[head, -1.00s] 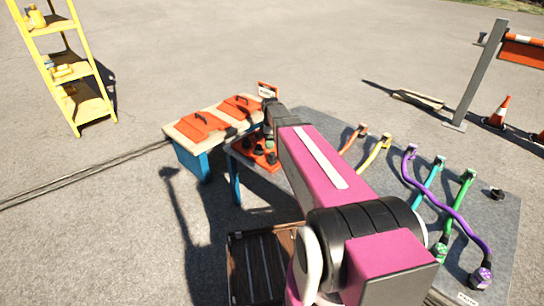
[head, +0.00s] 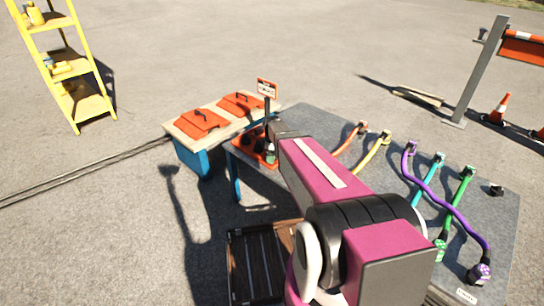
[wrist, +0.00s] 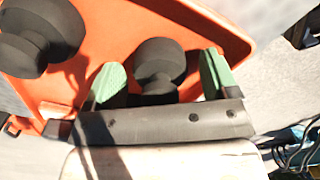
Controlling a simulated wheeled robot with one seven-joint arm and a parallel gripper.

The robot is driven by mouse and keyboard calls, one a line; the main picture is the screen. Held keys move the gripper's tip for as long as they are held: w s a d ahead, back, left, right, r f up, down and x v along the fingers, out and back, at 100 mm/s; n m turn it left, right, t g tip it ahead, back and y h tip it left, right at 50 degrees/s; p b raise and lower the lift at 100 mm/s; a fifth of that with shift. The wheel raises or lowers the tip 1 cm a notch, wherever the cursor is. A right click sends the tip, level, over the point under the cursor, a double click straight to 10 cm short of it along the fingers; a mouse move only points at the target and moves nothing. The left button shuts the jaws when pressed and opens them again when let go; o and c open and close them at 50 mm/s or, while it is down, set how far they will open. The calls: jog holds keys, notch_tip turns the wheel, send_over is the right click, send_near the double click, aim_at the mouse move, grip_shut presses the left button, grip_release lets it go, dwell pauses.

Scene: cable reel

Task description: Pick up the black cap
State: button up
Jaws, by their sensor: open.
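My gripper (wrist: 161,66) is open, with one green finger on each side of a black cap (wrist: 158,58). The cap is round-headed with a narrower neck and stands in the orange tray (wrist: 205,22). I cannot tell whether the fingers touch it. A second black cap (wrist: 40,40) is to the left in the wrist view, outside the fingers. In the head view the orange tray (head: 268,160) is at the left end of the grey table, with dark caps partly hidden by my arm.
The grey table (head: 330,130) carries orange, yellow, purple, teal and green cables (head: 440,200) to the right. A small black piece (head: 496,190) lies near its right edge. A sign on a post (head: 267,90) stands by the tray. Orange-lidded boxes (head: 200,122) are at left.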

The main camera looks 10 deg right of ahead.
jog(key=shift+c, duration=0.3)
jog(key=c, duration=1)
jog(key=shift+r, duration=0.15)
